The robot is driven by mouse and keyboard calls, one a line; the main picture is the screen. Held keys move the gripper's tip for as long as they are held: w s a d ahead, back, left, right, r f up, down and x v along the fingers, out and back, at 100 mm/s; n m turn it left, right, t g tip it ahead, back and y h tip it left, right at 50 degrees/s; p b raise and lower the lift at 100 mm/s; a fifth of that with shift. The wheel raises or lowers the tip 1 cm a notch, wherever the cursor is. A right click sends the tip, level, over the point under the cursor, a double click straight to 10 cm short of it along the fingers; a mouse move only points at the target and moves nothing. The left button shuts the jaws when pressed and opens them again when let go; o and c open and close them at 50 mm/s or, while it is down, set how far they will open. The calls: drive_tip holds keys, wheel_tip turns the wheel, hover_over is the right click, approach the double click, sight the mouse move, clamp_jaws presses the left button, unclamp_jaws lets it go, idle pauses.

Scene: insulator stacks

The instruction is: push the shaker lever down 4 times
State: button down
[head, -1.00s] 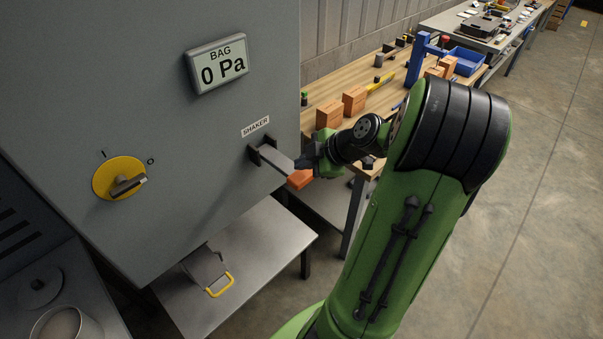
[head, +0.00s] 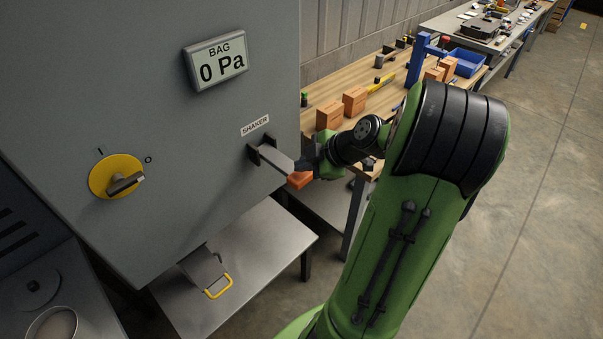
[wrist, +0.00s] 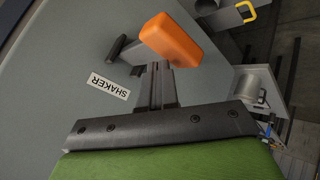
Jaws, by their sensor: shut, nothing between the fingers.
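The shaker lever is a grey bar (head: 276,158) sticking out from a bracket on the cabinet under the SHAKER label (head: 255,126). Its orange grip (head: 299,180) shows at the outer end, and large in the wrist view (wrist: 172,38). My gripper (head: 308,163) is at the lever's outer end, just above the orange grip in the head view. In the wrist view my gripper (wrist: 157,68) is shut and empty, its fingertips close to the grip's edge. I cannot tell whether they touch it.
The grey cabinet (head: 130,70) carries a BAG display (head: 217,62) reading 0 Pa and a yellow rotary switch (head: 116,177). A metal shelf (head: 265,245) is below the lever. A wooden workbench (head: 325,90) with bricks stands behind my arm. Open floor lies at right.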

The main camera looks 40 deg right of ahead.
sight(308, 179)
drive_tip(key=shift+s+f+b, duration=0.1)
drive_tip(key=shift+f+b, duration=2.6)
drive_tip(key=shift+b, duration=0.2)
idle(1.9)
drive_tip(key=shift+r, duration=0.15)
idle(0.4)
drive_tip(key=shift+r+p, duration=1.9)
drive_tip(key=shift+r, duration=1.1)
drive_tip(key=shift+r, duration=0.1)
wheel_tip(308, 179, up, 5)
drive_tip(key=p, duration=0.3)
